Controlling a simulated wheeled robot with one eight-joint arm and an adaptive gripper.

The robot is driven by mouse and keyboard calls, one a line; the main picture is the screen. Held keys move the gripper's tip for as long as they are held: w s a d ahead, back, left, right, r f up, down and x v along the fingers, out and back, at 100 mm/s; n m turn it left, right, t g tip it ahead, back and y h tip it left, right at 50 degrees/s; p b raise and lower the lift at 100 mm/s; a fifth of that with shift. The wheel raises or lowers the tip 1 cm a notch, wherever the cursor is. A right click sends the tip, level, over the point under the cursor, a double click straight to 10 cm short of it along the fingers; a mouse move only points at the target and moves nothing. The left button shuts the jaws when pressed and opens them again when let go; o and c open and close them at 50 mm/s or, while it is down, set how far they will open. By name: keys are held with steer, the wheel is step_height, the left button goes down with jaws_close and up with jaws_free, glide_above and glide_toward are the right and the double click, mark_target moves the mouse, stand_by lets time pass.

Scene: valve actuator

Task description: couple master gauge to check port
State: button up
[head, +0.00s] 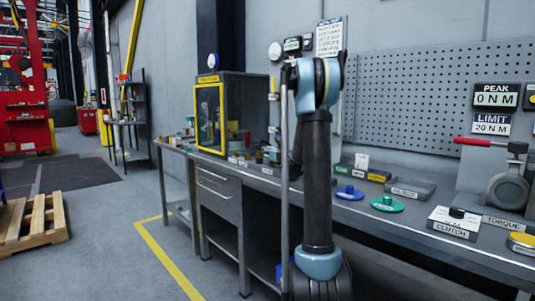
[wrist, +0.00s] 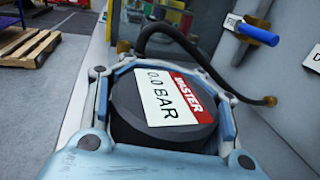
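The master gauge (wrist: 160,115) fills the middle of the wrist view. It is a dark, many-sided body with a white and red face label reading "MASTER" and "0.0 BAR". My gripper (wrist: 165,88) has a finger on each side of it and appears closed on it. A black hose (wrist: 190,45) arches behind the gauge and ends in a brass-coloured fitting (wrist: 270,100) against a grey surface. A blue-handled valve (wrist: 250,30) with brass parts is at the upper right; I cannot tell which fitting is the check port. In the head view my arm hides the gripper and gauge.
The long workbench (head: 468,245) carries a blue disc (head: 349,192), a green disc (head: 387,204), a clutch box (head: 454,222) and a torque stand (head: 508,190). A yellow-framed cabinet (head: 209,118) stands farther back. A wooden pallet (head: 33,222) lies on the floor at left; open floor lies beside the bench.

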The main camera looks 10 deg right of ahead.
steer(key=o, duration=0.9)
steer(key=v, duration=1.2)
steer(key=s+a+f+n+g, duration=0.3)
steer(key=s+a+n, duration=0.1)
steer(key=s+n, duration=0.25)
steer(key=s+a+f+n+g+y, duration=0.1)
steer(key=s+a+f+n+g, duration=0.1)
steer(key=s+a+n, duration=0.45)
steer(key=s+a+f+n+g, duration=0.1)
steer(key=s+f+n+g, duration=0.3)
steer(key=s, duration=0.5)
steer(key=s+d+f+n+g+h, duration=0.2)
steer(key=s+d+f+n, duration=0.1)
steer(key=s, duration=0.6)
steer(key=s+d+f+n+g+h, duration=0.2)
steer(key=s+f+n, duration=0.4)
steer(key=s, duration=0.3)
steer(key=s+d+f+n+g+h, duration=0.1)
steer(key=s+d+f+n+h, duration=0.2)
steer(key=s+n, duration=0.3)
steer(key=shift+s+d+f+g, duration=0.15)
steer(key=shift+s+f, duration=0.15)
steer(key=shift+s, duration=0.35)
steer(key=shift+s+d+f+g, duration=0.1)
steer(key=shift+s+d+f, duration=0.15)
steer(key=shift+s, duration=0.45)
steer(key=shift+s+d+f+g, duration=0.15)
steer(key=shift+s+f, duration=0.15)
steer(key=shift+s, duration=0.35)
